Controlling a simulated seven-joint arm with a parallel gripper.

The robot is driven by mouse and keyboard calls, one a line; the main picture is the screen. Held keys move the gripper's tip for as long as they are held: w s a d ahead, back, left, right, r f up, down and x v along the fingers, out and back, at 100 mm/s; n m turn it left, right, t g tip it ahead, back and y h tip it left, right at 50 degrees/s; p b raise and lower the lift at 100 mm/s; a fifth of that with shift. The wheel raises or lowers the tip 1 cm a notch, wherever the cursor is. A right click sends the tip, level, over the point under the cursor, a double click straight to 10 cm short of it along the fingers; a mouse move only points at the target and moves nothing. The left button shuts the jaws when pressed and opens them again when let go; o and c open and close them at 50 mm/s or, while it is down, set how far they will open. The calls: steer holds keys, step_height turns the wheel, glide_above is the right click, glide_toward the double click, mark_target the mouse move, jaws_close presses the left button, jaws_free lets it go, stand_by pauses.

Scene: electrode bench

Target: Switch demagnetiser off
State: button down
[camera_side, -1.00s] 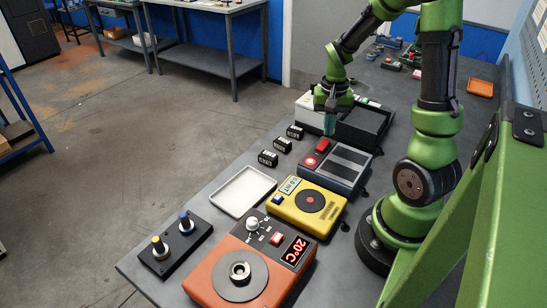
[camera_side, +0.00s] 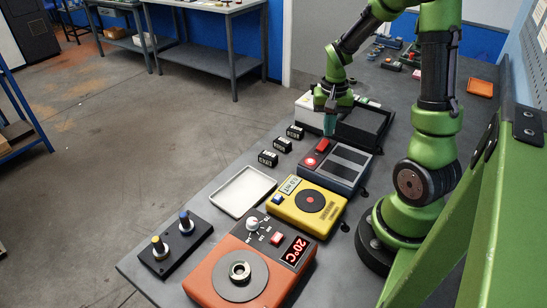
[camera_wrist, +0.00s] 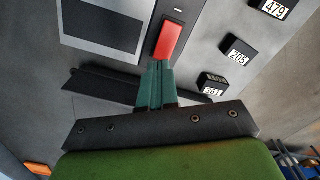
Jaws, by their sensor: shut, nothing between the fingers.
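The demagnetiser, which I take to be the dark blue-grey box (camera_side: 352,181) with light grey plates on top, sits on the bench in the middle of the side view. It has a red rocker switch (camera_side: 322,145) at its far end and a bright red round lamp or button (camera_side: 311,161) near it. In the wrist view the red switch (camera_wrist: 168,40) lies just beyond my fingertips. My gripper (camera_side: 329,132) points down at the switch, its teal fingers shut and empty. I cannot tell whether the tips (camera_wrist: 157,66) touch the switch.
A yellow device (camera_side: 308,203) and an orange heater reading 20°C (camera_side: 222,278) stand nearer the camera. A white tray (camera_side: 242,190) and several black number blocks (camera_side: 268,158) lie to the left. A black open box (camera_side: 368,128) stands behind the demagnetiser.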

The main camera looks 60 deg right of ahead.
mark_target(326, 140)
steer(key=shift+f, duration=0.9)
stand_by(0.3)
steer(key=shift+r, duration=3)
steer(key=shift+a+f, duration=0.1)
steer(key=shift+a, duration=0.25)
steer(key=s+a+r+n+t, duration=0.1)
steer(key=a+r+n+t, duration=0.1)
steer(key=a+r, duration=0.2)
steer(key=a+r+n+t+y, duration=0.1)
steer(key=a+r+n+t, duration=0.1)
steer(key=a, duration=0.8)
steer(key=s+a+r+n+t+y, duration=0.1)
steer(key=a+r+n+t, duration=0.2)
steer(key=a+r, duration=0.4)
steer(key=shift+s+a+n, duration=0.25)
steer(key=shift+s+n, duration=0.1)
steer(key=shift+n, duration=0.15)
steer(key=shift+f, duration=0.15)
